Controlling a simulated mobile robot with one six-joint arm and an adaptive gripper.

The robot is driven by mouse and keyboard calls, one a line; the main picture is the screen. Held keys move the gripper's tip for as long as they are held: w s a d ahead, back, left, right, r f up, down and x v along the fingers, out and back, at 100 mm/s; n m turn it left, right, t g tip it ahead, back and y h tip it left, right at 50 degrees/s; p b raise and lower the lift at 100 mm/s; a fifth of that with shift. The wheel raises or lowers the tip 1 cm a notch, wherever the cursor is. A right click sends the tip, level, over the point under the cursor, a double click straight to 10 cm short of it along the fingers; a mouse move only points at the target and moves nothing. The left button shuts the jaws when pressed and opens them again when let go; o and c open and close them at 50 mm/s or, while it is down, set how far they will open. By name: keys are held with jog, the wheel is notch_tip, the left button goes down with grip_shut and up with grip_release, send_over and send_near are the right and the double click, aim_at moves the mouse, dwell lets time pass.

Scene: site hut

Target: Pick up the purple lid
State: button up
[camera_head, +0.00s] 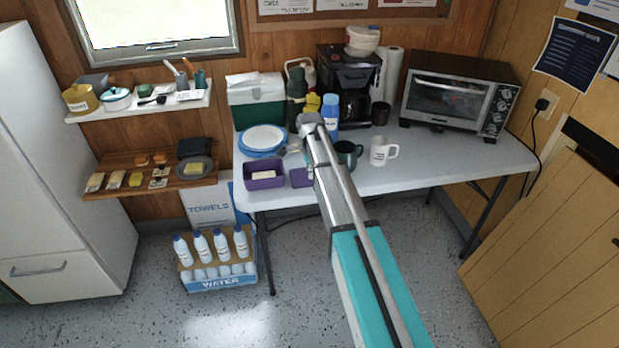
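The purple lid (301,178) is a small flat purple piece on the white table, near its front edge. It lies just right of the open purple container (263,186), which has something pale inside. My arm partly covers the lid's right side. My gripper (288,150) seems to be the small grey part left of my arm's end, above and behind the lid. It looks apart from the lid. Its fingers are too small and too much hidden to tell open from shut.
Blue-rimmed plates (263,138) and a green cooler (256,100) stand behind the container. A dark mug (347,154) and a white mug (383,151) stand right of my arm. Bottles and a coffee maker (350,75) are behind. The table (440,165) is clear at front right.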

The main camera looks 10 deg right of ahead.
grip_shut()
jog(key=shift+r, duration=0.15)
notch_tip(320, 180, up, 3)
jog(key=p, duration=0.3)
jog(key=s+r+p, duration=0.9)
jog(key=s+p, duration=0.1)
jog(key=s, duration=0.4)
jog(key=shift+r, duration=0.35)
jog(key=shift+d, duration=0.15)
dwell(0.3)
